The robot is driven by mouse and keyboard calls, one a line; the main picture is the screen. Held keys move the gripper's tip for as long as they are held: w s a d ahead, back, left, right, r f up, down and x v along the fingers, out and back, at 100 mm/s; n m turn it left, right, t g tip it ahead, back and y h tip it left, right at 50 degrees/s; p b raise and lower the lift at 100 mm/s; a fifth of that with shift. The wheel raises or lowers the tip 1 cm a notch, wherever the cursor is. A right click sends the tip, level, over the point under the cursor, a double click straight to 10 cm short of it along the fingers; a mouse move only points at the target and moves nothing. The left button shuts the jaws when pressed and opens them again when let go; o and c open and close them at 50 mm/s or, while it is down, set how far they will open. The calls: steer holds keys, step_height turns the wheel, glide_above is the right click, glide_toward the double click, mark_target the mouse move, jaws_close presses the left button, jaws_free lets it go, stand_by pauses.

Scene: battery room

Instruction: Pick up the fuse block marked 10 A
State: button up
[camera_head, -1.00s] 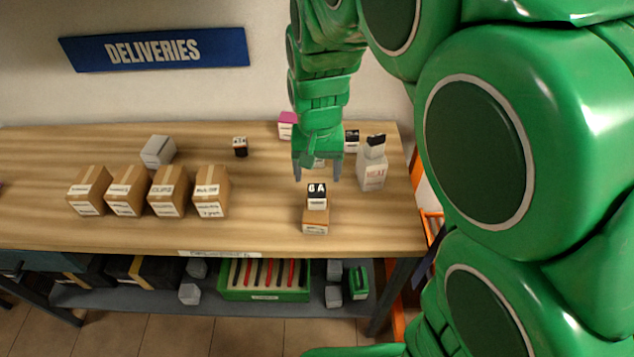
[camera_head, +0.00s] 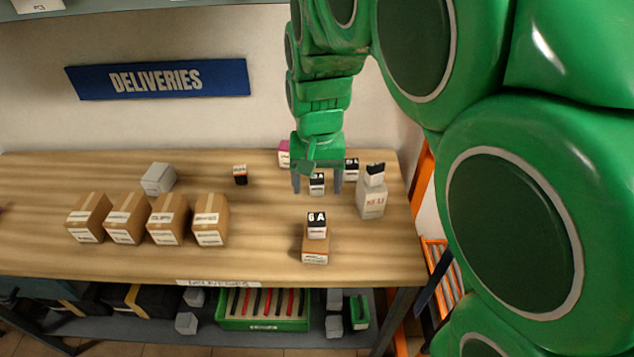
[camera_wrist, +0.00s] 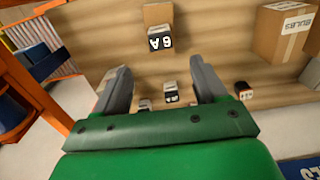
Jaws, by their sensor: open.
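No "10 A" mark can be read in either view. A small black-topped white block (camera_head: 317,184) stands on the table between and behind the fingers of my gripper (camera_head: 317,188), its mark too small to read. It also shows in the wrist view (camera_wrist: 170,92). My gripper (camera_wrist: 160,75) is open and empty. A block marked 6 A (camera_head: 317,226) sits on a small cardboard box nearer the front. Other dark-topped blocks stand at the back right (camera_head: 351,167), on a white box (camera_head: 375,174), and to the left (camera_head: 240,174); their marks are unreadable.
The white box (camera_head: 371,200) stands right of my gripper. A pink-topped box (camera_head: 284,154) is partly hidden behind it. Several cardboard boxes (camera_head: 210,222) and a grey box (camera_head: 158,179) stand left. The wooden table (camera_head: 270,215) is clear between these boxes and the 6 A block.

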steer(key=shift+c, duration=0.3)
stand_by(0.5)
steer(key=n+t+h, duration=0.3)
steer(key=n+h, duration=0.8)
steer(key=n, duration=0.6)
glide_above(311, 180)
steer(key=s, duration=0.5)
step_height(311, 180, down, 9)
steer(key=a+f+n+t, duration=0.1)
steer(key=n, duration=0.1)
steer(key=w+a+f+n+t, duration=0.1)
steer(key=a+n, duration=0.1)
steer(key=a+f+n+h, duration=0.1)
steer(key=a+f+n, duration=0.1)
steer(key=shift+w+a+t, duration=0.25)
steer(key=shift+w+t, duration=0.15)
steer(key=shift+x, duration=1.1)
steer(key=shift+w+a+f+x, duration=0.1)
steer(key=shift+x, duration=0.8)
steer(key=shift+w+a+f+x, duration=0.1)
steer(key=shift+x, duration=0.8)
steer(key=shift+a+f+x, duration=0.1)
steer(key=shift+f+x, duration=0.05)
steer(key=shift+x, duration=0.8)
